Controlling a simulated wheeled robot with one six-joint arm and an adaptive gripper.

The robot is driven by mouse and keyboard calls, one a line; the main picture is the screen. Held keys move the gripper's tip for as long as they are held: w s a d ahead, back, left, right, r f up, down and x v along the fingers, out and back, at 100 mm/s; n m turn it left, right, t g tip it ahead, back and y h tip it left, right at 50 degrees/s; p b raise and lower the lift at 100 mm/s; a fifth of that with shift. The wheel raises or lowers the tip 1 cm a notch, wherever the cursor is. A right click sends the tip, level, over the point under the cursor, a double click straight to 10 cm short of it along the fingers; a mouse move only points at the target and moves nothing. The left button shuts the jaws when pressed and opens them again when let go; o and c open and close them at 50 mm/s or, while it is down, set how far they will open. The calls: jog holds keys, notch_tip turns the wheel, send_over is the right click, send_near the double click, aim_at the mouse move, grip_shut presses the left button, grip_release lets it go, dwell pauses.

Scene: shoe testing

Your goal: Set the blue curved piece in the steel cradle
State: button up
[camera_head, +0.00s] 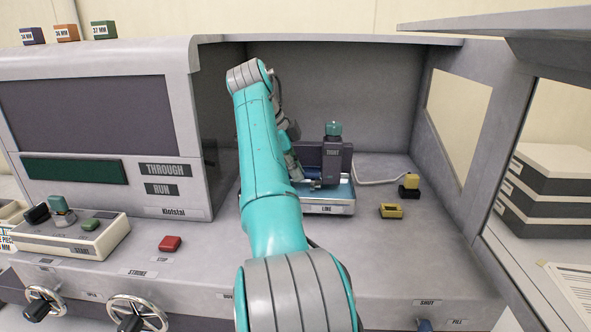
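My arm reaches into the grey machine's open bay and hides much of the bay's left and middle. My gripper (296,170) is mostly behind the arm; only some grey parts show, and its fingers cannot be made out. A low steel fixture (328,208) labelled LINE, which looks like the cradle, stands on the bay floor.
A dark upright block with a teal knob (333,129) stands over the fixture. A yellow block (391,211) and a black-and-yellow plug (409,186) with a pale cable lie to its right. A red button (170,243) and control box (70,238) are left. Bay floor at right is mostly clear.

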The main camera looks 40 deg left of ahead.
jog(key=o, duration=0.4)
jog(key=shift+f, duration=0.2)
jog(key=shift+s+a, duration=0.1)
jog(key=shift+v, duration=3.8)
jog(key=shift+r, duration=0.1)
